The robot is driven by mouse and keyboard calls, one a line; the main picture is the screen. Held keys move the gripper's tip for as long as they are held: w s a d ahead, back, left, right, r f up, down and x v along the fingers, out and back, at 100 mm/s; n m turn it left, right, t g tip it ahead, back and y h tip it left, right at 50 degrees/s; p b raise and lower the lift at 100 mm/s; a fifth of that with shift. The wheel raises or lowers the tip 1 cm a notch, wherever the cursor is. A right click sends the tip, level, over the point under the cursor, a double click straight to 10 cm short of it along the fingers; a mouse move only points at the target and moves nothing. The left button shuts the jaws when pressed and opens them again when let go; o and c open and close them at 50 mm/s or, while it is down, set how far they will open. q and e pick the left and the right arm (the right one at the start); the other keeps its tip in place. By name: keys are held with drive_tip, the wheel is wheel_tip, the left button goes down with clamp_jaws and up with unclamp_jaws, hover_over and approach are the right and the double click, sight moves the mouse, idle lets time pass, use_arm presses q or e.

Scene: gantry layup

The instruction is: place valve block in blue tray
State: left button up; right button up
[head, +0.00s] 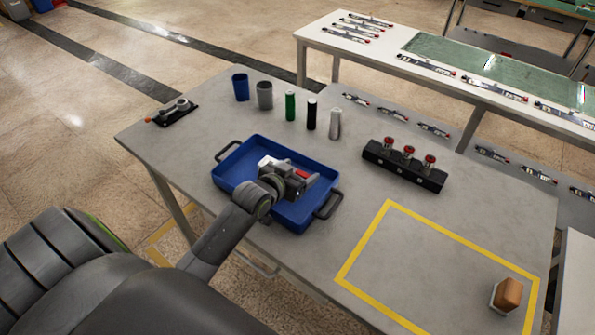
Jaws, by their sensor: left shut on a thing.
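The blue tray (226,176) lies on the grey table with a dark handle at each end. My right gripper is not in view.
A black bar with three red-topped knobs (404,166) lies right of the tray. Behind the tray stand a blue cup (241,87), a grey cup (264,96) and several cylinders. A brown-topped block (508,294) sits inside a yellow outline, otherwise clear.

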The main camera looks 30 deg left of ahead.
use_arm(q)
drive_tip(key=o, duration=1.2)
drive_tip(key=shift+s, duration=0.1)
drive_tip(key=v, duration=1.2)
drive_tip(key=shift+r, duration=0.1)
